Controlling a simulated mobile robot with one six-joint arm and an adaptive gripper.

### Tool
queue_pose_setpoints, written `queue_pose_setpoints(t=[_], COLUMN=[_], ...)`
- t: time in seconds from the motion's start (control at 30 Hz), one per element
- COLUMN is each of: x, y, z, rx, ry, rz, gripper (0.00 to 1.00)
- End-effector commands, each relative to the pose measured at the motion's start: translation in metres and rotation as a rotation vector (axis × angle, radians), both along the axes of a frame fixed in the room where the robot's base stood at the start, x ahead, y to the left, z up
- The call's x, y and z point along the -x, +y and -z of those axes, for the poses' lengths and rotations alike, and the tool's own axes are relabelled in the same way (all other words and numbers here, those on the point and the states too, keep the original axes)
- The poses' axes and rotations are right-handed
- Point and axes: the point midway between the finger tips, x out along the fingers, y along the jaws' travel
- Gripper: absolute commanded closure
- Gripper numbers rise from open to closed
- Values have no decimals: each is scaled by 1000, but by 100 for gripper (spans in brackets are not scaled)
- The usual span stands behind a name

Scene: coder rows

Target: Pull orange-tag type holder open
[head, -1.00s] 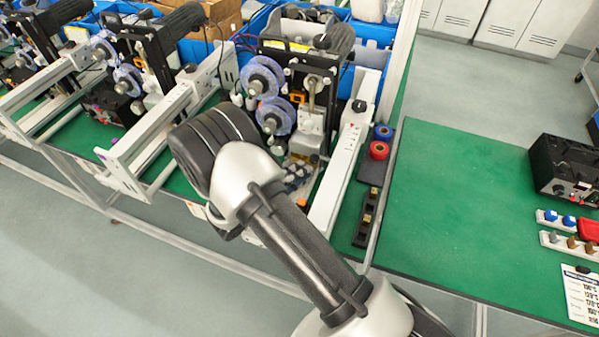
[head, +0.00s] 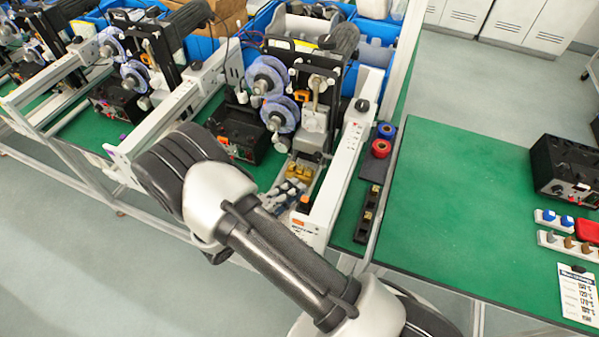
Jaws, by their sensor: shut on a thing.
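The coder machine (head: 312,100) with two purple-blue reels stands in the middle of the head view. At its front low down is a brass-coloured block (head: 300,170), the visible part of the type holder area. An orange piece (head: 305,201) and an orange label (head: 298,223) show at the near end of the machine's right white rail. My gripper (head: 285,194) is low in front of the brass block, partly hidden behind my arm. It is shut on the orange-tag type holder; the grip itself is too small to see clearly.
A white rail (head: 345,165) runs close on the right of my gripper. A black control box (head: 238,135) stands to the left. A black rack (head: 368,212) and red and blue rolls (head: 381,148) lie right of the rail. The green table (head: 460,200) is mostly clear.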

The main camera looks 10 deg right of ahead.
Motion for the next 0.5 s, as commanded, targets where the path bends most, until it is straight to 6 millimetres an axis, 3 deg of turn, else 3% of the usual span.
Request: queue_pose_setpoints(t=[0.37, 0.4, 0.5], x=[8, 8, 8], y=[7, 7, 7], z=[-1, -1, -1], rx=[0, 0, 0], ry=[-4, -4, -3], rz=[-2, -2, -2], gripper=[100, 87, 80])
